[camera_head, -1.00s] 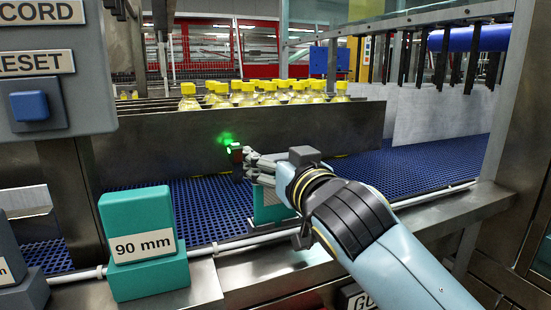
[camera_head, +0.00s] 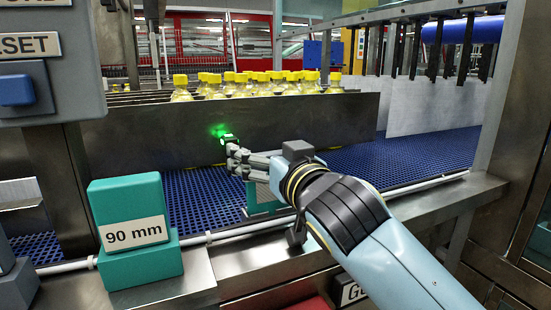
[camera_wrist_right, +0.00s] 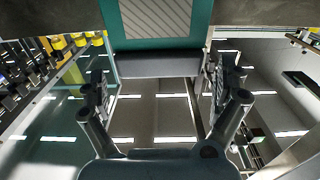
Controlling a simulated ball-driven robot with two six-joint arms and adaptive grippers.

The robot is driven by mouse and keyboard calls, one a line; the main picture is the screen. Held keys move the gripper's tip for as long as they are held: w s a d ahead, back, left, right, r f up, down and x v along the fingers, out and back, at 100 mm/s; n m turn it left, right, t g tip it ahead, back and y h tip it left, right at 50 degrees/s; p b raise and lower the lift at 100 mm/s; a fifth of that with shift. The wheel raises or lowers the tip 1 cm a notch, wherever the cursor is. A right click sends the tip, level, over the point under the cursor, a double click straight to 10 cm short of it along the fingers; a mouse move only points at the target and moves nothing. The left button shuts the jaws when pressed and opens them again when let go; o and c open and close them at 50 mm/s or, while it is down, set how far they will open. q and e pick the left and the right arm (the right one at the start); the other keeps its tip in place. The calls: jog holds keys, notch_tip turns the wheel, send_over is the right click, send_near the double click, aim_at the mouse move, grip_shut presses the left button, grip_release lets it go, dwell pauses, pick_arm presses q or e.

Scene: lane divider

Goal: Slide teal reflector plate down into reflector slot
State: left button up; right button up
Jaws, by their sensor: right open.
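The teal reflector plate (camera_head: 252,196) stands upright at the near side of the blue conveyor, partly hidden behind my right gripper in the head view. In the right wrist view the plate (camera_wrist_right: 203,18) shows at the top, with a grey hatched panel and a grey block along its edge. My right gripper (camera_head: 233,160) is by the plate's upper part. In the wrist view its two fingers (camera_wrist_right: 158,82) are apart, with nothing between them. I cannot make out the reflector slot clearly. My left gripper is not in view.
A teal block marked 90 mm (camera_head: 133,192) and a control box (camera_head: 50,95) are at left. A white rail (camera_head: 225,234) runs along the front.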

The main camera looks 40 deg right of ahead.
jog(key=v, duration=1.2)
jog(key=shift+f, duration=0.15)
